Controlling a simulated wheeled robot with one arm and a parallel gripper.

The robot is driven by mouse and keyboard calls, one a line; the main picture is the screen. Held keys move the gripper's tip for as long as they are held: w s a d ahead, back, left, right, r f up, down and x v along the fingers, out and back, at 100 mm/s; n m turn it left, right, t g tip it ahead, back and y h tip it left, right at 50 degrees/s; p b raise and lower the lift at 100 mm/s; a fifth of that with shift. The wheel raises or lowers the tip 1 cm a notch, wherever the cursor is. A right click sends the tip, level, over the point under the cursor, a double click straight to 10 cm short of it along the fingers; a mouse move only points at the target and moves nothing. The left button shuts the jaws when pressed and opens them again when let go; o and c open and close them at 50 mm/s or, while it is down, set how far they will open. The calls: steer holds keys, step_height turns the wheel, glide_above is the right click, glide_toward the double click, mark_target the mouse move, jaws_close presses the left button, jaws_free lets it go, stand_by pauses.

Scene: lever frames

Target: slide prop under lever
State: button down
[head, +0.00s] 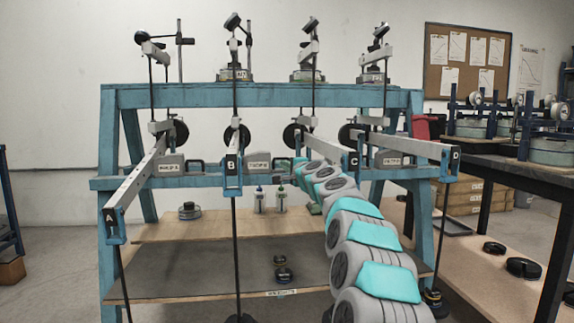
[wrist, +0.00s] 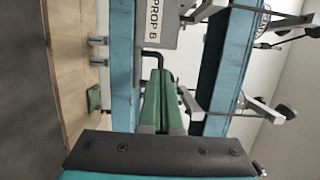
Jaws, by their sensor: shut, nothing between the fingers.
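Four long grey levers, lever A (head: 134,188), lever B (head: 232,160), lever C (head: 326,150) and lever D (head: 420,148), reach forward from the blue frame. Grey prop blocks sit on the frame's crossbar, among them prop A (head: 168,167), prop B (head: 258,162) and prop D (head: 392,160). In the head view my arm partly hides the area around my gripper (head: 288,178).
The blue frame (head: 270,95) carries weighing gear on top. Two small bottles (head: 259,199) stand on the wooden shelf, and weights (head: 284,274) sit on the dark mat. Black rods hang below the levers. A dark-topped table (head: 520,175) stands at the right.

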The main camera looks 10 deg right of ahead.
mark_target(244, 161)
steer(key=shift+p+x, duration=1.95)
steer(key=shift+x, duration=1)
steer(key=shift+w+a+p, duration=0.1)
steer(key=shift+w+p, duration=0.25)
steer(key=shift+w, duration=0.2)
steer(key=a+p, duration=0.2)
steer(key=a, duration=0.9)
steer(key=shift+a, duration=0.1)
steer(key=shift+f, duration=0.1)
steer(key=shift+s, duration=0.1)
